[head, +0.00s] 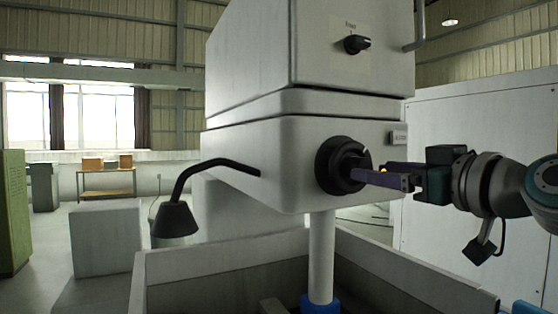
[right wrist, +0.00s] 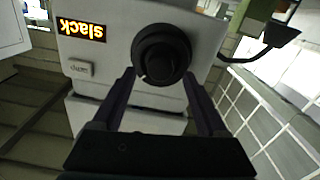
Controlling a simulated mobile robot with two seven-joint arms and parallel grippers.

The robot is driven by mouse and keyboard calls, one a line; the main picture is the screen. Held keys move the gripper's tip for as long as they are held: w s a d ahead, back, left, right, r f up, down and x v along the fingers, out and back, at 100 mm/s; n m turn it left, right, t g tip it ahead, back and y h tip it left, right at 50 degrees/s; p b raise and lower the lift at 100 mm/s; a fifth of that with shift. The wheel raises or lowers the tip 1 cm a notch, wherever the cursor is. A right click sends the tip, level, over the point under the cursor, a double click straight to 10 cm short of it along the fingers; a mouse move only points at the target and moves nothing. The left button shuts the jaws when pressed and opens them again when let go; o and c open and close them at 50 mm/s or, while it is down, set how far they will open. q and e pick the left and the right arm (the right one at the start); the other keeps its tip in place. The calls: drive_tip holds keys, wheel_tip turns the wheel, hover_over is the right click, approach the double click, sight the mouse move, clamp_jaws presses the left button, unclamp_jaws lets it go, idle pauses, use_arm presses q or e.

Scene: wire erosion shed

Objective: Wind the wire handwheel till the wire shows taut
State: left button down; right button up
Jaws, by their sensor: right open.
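The black round wire handwheel (head: 328,166) sits on the front face of the white machine head (head: 250,150). It also shows in the right wrist view (right wrist: 160,50). A small display (right wrist: 81,30) beside it, upside down in the right wrist view, reads "slack" in glowing yellow letters. My right gripper (head: 365,170) reaches in from the right, pointing at the handwheel. Its fingers (right wrist: 159,78) are spread, with tips at either side of the wheel's lower edge in the wrist view. I cannot tell whether they touch it. My left gripper is out of view.
A dark rotary knob (head: 357,44) sits higher on the machine. A black gooseneck lamp (head: 175,218) sticks out to the left. A white column with a blue collar (head: 320,303) stands below, inside an open-topped tank (head: 215,248). A white cabinet (head: 450,110) stands behind my right arm.

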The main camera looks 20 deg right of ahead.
sight(353, 167)
drive_tip(key=shift+w+a, duration=0.15)
drive_tip(key=shift+w, duration=1.25)
clamp_jaws()
